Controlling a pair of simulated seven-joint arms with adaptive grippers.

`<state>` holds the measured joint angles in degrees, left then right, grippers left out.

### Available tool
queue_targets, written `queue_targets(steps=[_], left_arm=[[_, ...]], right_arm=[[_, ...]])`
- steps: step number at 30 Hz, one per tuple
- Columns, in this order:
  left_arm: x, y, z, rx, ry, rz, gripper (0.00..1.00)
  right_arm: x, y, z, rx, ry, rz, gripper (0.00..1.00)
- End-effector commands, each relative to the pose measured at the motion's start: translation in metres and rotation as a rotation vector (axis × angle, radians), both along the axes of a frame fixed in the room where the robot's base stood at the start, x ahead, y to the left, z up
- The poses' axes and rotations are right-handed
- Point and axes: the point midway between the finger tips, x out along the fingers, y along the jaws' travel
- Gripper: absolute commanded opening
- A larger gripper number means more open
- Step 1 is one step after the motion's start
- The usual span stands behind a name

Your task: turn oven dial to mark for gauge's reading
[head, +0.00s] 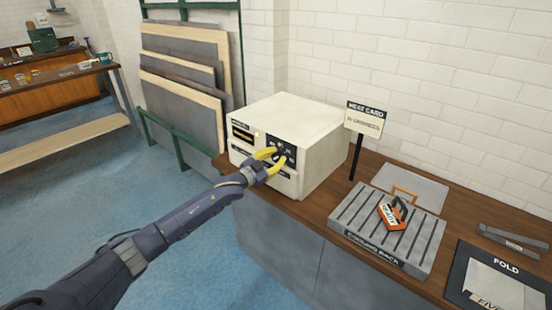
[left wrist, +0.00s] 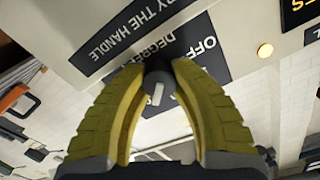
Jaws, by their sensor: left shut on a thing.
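The oven (head: 310,128) is a cream box on the wooden counter. Its front has a dark display (head: 242,134) with amber writing, too small to read, and a black dial panel (head: 287,143). My left gripper (head: 274,157) has yellow fingers and reaches that panel. In the left wrist view the fingers close around the dark dial (left wrist: 158,75), which carries a pale pointer bar. Behind it the panel shows "OFF" and "DEGREES"; other marks are hidden by the fingers. I cannot make out a gauge for certain. My right gripper is not in view.
A sign on a post (head: 367,120) stands right of the oven. A grey ribbed cooling rack (head: 345,222) holds an orange-and-white labelled piece (head: 391,217). A black "FOLD" mat (head: 468,275) lies at right. Boards (head: 180,75) lean in a green rack behind left.

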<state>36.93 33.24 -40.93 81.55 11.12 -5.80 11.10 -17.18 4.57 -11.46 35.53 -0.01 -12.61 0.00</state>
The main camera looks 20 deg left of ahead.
Motion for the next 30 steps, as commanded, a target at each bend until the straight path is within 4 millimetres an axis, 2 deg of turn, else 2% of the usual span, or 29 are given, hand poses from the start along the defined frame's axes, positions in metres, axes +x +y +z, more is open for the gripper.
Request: queue_targets(steps=[1,8,9,19,26,30], left_arm=[[0.001,-0.002,0.007,-0.007,-0.011,-0.005,0.27],[0.000,-0.002,0.005,-0.006,-0.006,-0.003,0.53],[0.000,-0.001,0.004,-0.006,-0.006,-0.003,0.55],[0.000,-0.001,0.002,-0.046,0.017,-0.002,0.55],[0.001,0.001,0.002,-0.304,0.135,-0.001,0.55],[-0.024,0.013,0.001,-0.294,0.133,-0.001,0.55]], right_arm=[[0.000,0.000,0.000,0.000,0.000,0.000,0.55],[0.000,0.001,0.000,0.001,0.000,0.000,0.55],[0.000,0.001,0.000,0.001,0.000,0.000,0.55],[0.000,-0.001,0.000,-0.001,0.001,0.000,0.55],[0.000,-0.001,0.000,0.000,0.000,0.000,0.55],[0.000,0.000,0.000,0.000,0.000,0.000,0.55]])
